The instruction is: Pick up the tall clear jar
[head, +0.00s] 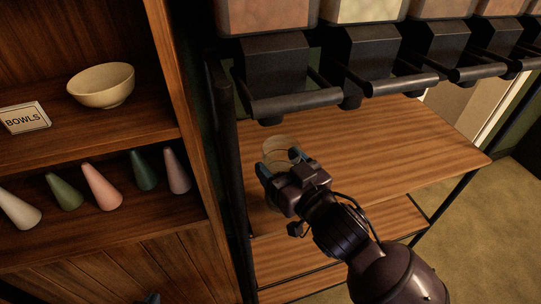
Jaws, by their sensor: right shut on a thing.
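The tall clear jar (277,146) is see-through, and its rounded upper part shows just beyond my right gripper, in front of the wooden shelf. My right gripper (279,168) comes in from the lower right and is shut on the jar. The fingers and wrist hide the jar's lower part, so I cannot tell whether its base touches the shelf. Only a small dark tip of my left gripper (152,298) shows at the bottom edge, away from the jar, and its jaws cannot be made out.
Dark dispensers (275,75) with bar handles hang above the wooden shelf (400,145), close over the jar. A black post (232,170) stands left of the jar. The left cabinet holds a cream bowl (101,86), a BOWLS sign (24,118) and several coloured cones (101,187). The shelf's right side is clear.

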